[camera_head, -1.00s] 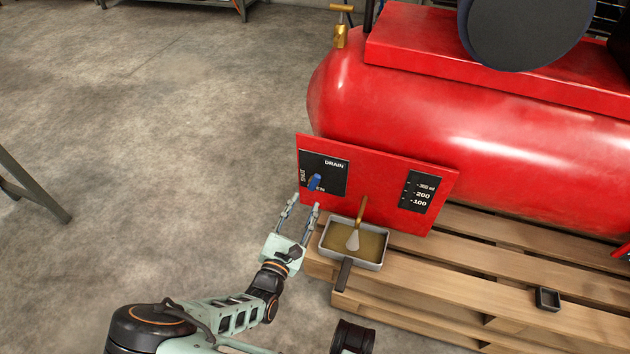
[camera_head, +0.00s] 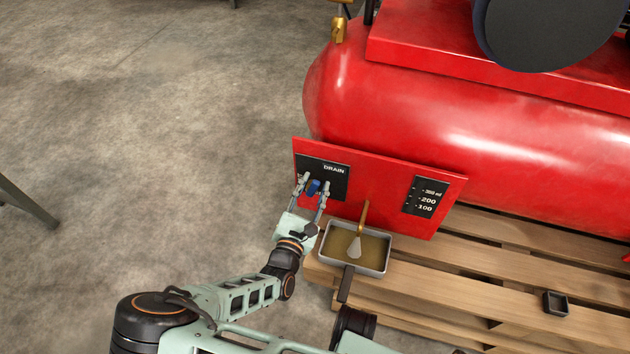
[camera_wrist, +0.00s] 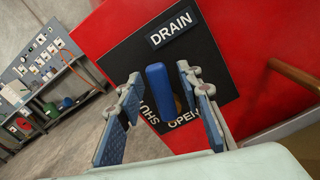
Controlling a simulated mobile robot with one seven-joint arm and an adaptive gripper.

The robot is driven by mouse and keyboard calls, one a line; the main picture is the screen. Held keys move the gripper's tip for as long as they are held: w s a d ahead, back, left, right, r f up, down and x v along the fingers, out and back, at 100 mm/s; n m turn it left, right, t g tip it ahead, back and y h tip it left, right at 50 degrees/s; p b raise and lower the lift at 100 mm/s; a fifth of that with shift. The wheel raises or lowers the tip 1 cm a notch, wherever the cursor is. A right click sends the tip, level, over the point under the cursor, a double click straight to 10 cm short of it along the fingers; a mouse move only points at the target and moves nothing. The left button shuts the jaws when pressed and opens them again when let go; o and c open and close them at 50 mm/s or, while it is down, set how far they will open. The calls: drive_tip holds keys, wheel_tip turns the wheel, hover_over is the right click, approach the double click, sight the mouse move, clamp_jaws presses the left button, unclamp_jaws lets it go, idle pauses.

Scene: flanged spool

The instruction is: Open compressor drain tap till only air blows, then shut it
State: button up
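The blue tap handle (camera_head: 313,188) sits on the black DRAIN plate (camera_head: 334,179) of the red panel. In the wrist view the handle (camera_wrist: 160,87) stands roughly upright, with OPEN and SHUT lettering below it. My gripper (camera_head: 314,181) is open, one finger on each side of the handle. The wrist view shows gaps between handle and fingers. A brass spout (camera_head: 363,214) points down over a grey tray (camera_head: 376,268). A pale whitish plume (camera_head: 354,247) leaves the spout. Murky yellowish liquid (camera_head: 374,247) lies in the tray.
The red compressor tank (camera_head: 420,100) rests on a wooden pallet (camera_head: 450,287). A black gauge plate (camera_head: 425,197) is right of the spout. A small dark square cup (camera_head: 555,303) sits on the pallet. Bare floor (camera_head: 150,130) lies to the left.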

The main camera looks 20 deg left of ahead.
drive_tip(key=shift+w, duration=0.1)
clamp_jaws()
idle(0.3)
